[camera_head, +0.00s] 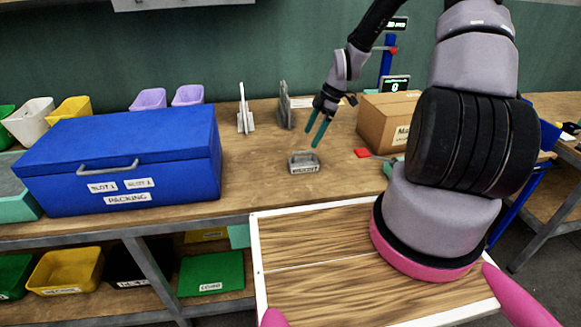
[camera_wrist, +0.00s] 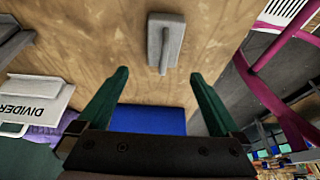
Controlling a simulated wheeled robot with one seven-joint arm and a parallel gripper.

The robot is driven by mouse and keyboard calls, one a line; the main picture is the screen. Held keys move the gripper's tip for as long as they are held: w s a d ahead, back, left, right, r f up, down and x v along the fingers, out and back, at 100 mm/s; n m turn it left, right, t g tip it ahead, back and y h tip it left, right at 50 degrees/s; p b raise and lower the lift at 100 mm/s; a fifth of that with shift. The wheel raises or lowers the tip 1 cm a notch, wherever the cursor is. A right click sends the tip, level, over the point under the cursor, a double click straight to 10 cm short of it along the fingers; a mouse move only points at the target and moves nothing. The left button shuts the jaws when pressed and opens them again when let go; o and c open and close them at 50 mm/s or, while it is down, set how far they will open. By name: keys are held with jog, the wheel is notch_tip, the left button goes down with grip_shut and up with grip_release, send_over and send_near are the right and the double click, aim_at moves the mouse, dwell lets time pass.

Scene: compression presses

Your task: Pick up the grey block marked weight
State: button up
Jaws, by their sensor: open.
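The grey block (camera_head: 304,164) sits on the wooden bench near its front edge. It has a small label on its front, too small to read surely, and a raised handle on top. In the wrist view the grey block (camera_wrist: 157,24) lies at the upper middle, beyond the fingertips, with its handle pointing down the picture. My gripper (camera_head: 313,142) is open and empty, with its green fingers pointing down just above and behind the block. In the wrist view my gripper (camera_wrist: 159,76) has its fingers apart, with bare bench between them and the block.
A blue packing box (camera_head: 180,170) stands to the left on the bench. A cardboard box (camera_head: 385,125) and a red piece (camera_head: 362,153) are to the right. Upright grey plates (camera_head: 244,112) stand behind. In the wrist view a divider holder (camera_wrist: 35,100) is at left.

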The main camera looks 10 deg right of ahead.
send_over(300, 161)
jog(key=d, duration=0.2)
jog(key=f, duration=0.5)
jog(key=shift+w+a, duration=0.1)
jog(key=shift+w, duration=0.1)
jog(key=shift+s+x, duration=0.15)
jog(key=shift+x, duration=1.2)
jog(key=shift+s+x, duration=0.15)
jog(key=shift+x, duration=1.15)
jog(key=shift+w, duration=0.1)
grip_shut()
